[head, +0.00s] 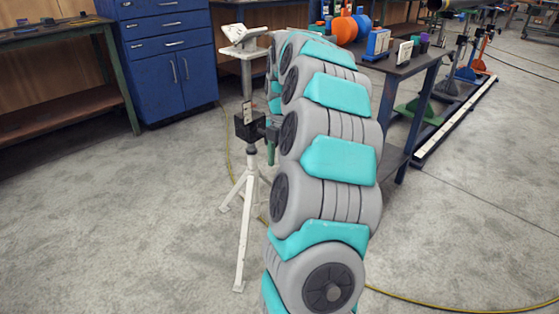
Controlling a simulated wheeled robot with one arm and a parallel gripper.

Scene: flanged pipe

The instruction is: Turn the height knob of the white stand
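The white stand (245,215) is left of centre in the head view, upright on the concrete floor on splayed legs. Its column rises to a white angled head (243,36) at the top. My grey and teal arm rises from the bottom of the picture and bends over behind itself, so its far end is largely hidden. A dark block at the stand's column, beside the arm's far end, appears to be my gripper (249,127). I cannot make out its fingers or whether they are closed. The height knob cannot be told apart from the dark parts there.
A blue drawer cabinet (168,55) and a workbench (50,38) stand at the back left. A dark table (408,68) with coloured parts stands right of the arm. A yellow cable (430,307) lies on the floor. The floor left of the stand is clear.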

